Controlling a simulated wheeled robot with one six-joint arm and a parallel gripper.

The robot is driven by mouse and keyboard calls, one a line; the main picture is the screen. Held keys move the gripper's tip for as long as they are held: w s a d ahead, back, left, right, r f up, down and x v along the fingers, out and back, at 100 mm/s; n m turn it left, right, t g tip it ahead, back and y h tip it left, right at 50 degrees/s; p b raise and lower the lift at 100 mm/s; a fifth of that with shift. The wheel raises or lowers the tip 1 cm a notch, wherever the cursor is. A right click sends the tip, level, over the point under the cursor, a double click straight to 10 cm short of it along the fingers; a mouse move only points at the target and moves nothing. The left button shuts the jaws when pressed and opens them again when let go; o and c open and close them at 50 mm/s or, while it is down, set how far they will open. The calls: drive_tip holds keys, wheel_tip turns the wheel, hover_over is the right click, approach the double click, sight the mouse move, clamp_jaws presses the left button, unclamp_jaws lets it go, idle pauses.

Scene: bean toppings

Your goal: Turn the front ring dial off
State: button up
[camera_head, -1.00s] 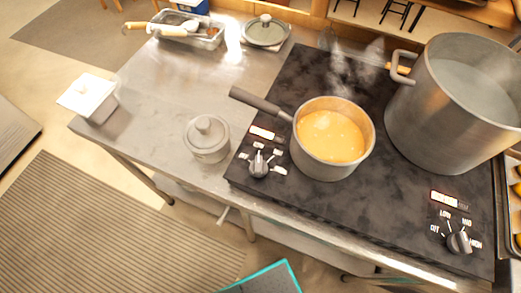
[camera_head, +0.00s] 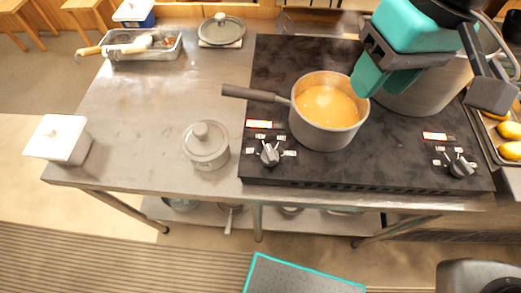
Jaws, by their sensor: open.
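Two dials are on the front of the black cooktop in the head view. The left dial (camera_head: 269,155) sits in front of the small saucepan (camera_head: 322,137) of orange-brown beans or soup. The right dial (camera_head: 460,168) sits in front of the large grey pot (camera_head: 425,105). I cannot tell which is the front ring dial. Their pointer settings are too small to read surely. My gripper (camera_head: 428,88), with teal and dark grey parts, is open at the upper right, over the large pot and behind the right dial. It appears apart from both dials and partly hides the large pot.
The black cooktop (camera_head: 285,65) has lit displays above the dials. The saucepan handle reaches left. A lidded grey jar (camera_head: 206,148), white box (camera_head: 60,139), utensil tray (camera_head: 143,47) and glass lid (camera_head: 221,30) stand on the steel table. A tray with yellow items (camera_head: 508,150) is at right.

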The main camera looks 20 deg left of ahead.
drive_tip(key=h, duration=0.2)
hover_over(270, 152)
wheel_tip(270, 152, down, 6)
drive_tip(key=shift+t, duration=0.3)
wheel_tip(270, 152, down, 18)
drive_tip(key=shift+r+p, duration=0.2)
drive_tip(key=shift+p, duration=0.8)
clamp_jaws()
